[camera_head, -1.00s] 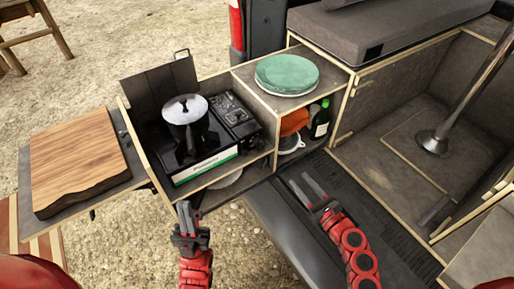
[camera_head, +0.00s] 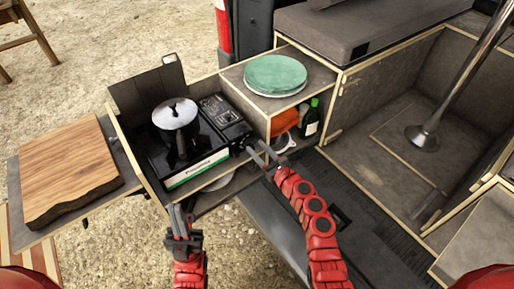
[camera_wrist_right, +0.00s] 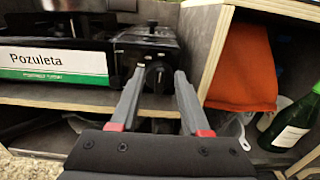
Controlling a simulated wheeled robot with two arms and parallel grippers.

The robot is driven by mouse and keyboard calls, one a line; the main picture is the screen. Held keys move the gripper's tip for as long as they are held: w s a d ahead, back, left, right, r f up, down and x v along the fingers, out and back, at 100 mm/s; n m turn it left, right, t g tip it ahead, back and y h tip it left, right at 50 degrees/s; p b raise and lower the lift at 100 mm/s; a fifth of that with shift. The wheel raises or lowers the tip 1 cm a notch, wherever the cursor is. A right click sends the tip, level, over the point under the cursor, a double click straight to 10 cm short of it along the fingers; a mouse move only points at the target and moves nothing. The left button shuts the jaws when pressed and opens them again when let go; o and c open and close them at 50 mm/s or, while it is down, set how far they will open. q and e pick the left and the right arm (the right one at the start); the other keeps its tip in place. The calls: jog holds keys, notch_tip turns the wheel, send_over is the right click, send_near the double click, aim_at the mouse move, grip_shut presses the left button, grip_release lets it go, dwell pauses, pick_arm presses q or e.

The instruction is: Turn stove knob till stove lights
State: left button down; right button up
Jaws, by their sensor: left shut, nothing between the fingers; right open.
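The camping stove (camera_head: 190,150) sits on the pull-out shelf, with a silver-lidded dark pot (camera_head: 175,116) on its burner. In the right wrist view the stove's white and green front panel (camera_wrist_right: 55,62) reads "Pozuleta". The black round stove knob (camera_wrist_right: 158,74) is on the front right of the stove. My right gripper (camera_head: 262,154) is open in front of the knob; in the right wrist view its fingers (camera_wrist_right: 158,78) are on either side of the knob, and I cannot tell whether they touch it. My left gripper (camera_head: 178,211) is shut and empty below the shelf's front edge. No flame is visible.
A wooden cutting board (camera_head: 68,172) lies on a side shelf at left. Green plates (camera_head: 275,75) sit on top of the box. An orange cloth (camera_wrist_right: 243,70) and a green bottle (camera_wrist_right: 291,123) stand in the compartment right of the stove, close to my right gripper.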

jog(key=shift+w+a, duration=0.2)
jog(key=shift+w, duration=0.1)
grip_shut()
